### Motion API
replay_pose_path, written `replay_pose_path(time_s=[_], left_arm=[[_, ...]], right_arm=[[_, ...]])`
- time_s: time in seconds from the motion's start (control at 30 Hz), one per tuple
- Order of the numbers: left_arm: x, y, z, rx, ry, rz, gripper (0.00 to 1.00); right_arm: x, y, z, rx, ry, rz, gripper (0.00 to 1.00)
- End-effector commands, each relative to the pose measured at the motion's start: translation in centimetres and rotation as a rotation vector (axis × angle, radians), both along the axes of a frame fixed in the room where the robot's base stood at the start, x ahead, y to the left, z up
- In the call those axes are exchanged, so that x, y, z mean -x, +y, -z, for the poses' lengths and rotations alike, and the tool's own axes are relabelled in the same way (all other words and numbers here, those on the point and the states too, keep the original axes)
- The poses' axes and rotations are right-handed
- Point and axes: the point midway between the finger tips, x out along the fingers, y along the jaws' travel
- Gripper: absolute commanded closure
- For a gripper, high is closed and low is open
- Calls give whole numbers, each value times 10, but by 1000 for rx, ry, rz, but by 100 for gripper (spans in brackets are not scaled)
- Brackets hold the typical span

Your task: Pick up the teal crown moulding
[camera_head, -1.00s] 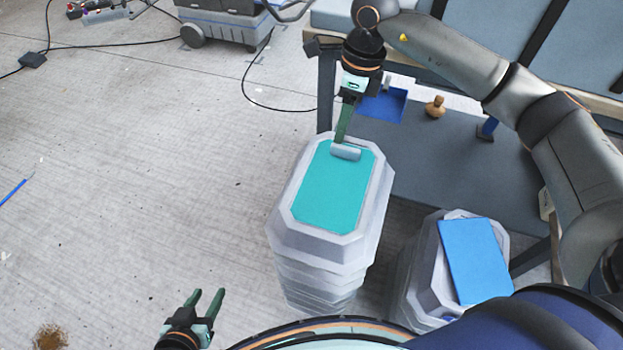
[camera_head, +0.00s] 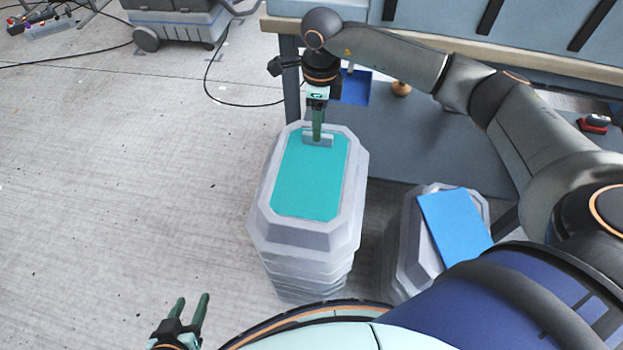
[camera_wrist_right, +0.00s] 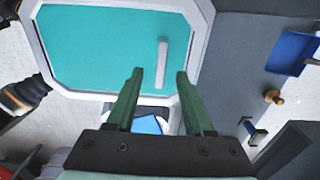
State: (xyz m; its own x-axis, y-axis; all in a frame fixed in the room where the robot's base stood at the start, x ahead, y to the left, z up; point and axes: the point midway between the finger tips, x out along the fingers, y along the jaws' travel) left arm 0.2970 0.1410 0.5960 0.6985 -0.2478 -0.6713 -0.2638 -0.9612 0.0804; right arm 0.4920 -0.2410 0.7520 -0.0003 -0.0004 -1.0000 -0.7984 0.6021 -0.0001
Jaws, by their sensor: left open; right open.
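The teal crown moulding (camera_head: 309,183) is a teal panel with a pale grey angular rim, on top of a stack of grey moulds. It also shows in the right wrist view (camera_wrist_right: 95,50). A grey bar handle (camera_wrist_right: 162,62) stands near one end of its teal face. My right gripper (camera_head: 318,139) points down at this handle at the far end of the panel. In the right wrist view its fingers (camera_wrist_right: 159,72) are apart, with the handle showing between and beyond their tips; contact cannot be told. My left gripper (camera_head: 190,298) is open and empty over the floor at the lower left.
A second grey mould stack (camera_head: 408,245) with a blue panel (camera_head: 455,226) stands to the right.

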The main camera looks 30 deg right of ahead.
Motion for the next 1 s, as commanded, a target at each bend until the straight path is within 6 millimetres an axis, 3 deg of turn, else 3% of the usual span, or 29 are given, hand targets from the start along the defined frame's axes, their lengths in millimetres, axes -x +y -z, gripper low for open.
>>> replay_pose_path(time_s=[0.2, 0.43, 0.9, 1.0], left_arm=[[0, 2, 6, -3, 0, -3, 50], [-1, 3, 4, -4, -2, -4, 50], [-1, 3, 4, -6, -4, 0, 50], [-1, 3, 4, -6, -4, 0, 50]], right_arm=[[-2, 1, 32, -1, 1, 0, 48], [-3, 1, 33, 0, -1, 0, 48], [-2, 1, 33, -1, -1, 0, 100], [-2, 1, 33, -1, -1, 0, 100]])
